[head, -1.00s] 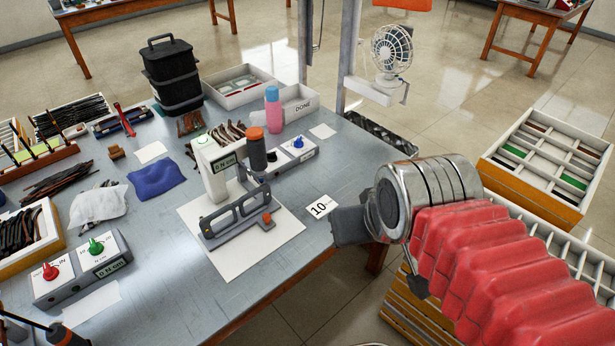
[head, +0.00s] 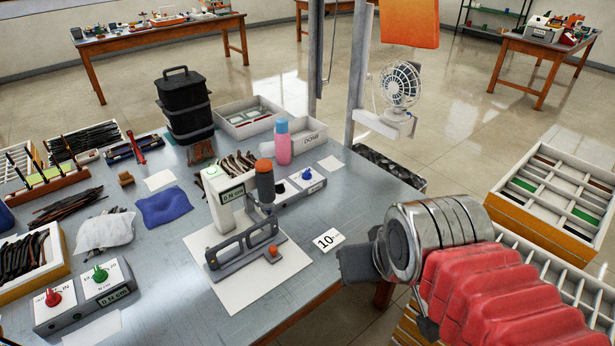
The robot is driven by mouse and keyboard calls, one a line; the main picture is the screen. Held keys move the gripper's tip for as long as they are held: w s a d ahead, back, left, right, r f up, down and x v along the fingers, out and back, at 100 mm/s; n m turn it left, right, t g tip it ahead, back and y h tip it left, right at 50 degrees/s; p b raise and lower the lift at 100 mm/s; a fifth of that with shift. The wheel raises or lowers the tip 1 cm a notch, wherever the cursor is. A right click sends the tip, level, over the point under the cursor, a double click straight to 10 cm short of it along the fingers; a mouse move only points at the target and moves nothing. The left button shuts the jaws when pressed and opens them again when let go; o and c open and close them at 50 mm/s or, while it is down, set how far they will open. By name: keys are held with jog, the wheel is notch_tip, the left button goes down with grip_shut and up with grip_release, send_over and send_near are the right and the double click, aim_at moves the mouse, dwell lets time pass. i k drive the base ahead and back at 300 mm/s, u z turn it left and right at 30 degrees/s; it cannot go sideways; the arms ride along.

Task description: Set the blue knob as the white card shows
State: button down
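The blue knob (head: 307,174) sits on a grey box with a white top (head: 300,187) at the back right of the workbench, partly behind the press. A white card (head: 327,240) reading "10" lies near the bench's right edge, beside my gripper; smaller marks on it are too small to read. My gripper (head: 358,264) is at the end of my red-sleeved arm, at the right edge of the bench, apart from the knob. Its fingers show only as a dark grey block, so its opening is unclear.
A pink bottle (head: 283,143) and a "DONE" tray (head: 309,150) stand behind the knob. Red (head: 53,297) and green (head: 100,274) knobs are front left.

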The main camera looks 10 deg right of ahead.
aim_at(306, 175)
jog(key=k, duration=1.35)
jog(key=u, duration=0.3)
jog(key=i, duration=1.85)
jog(key=z, duration=0.5)
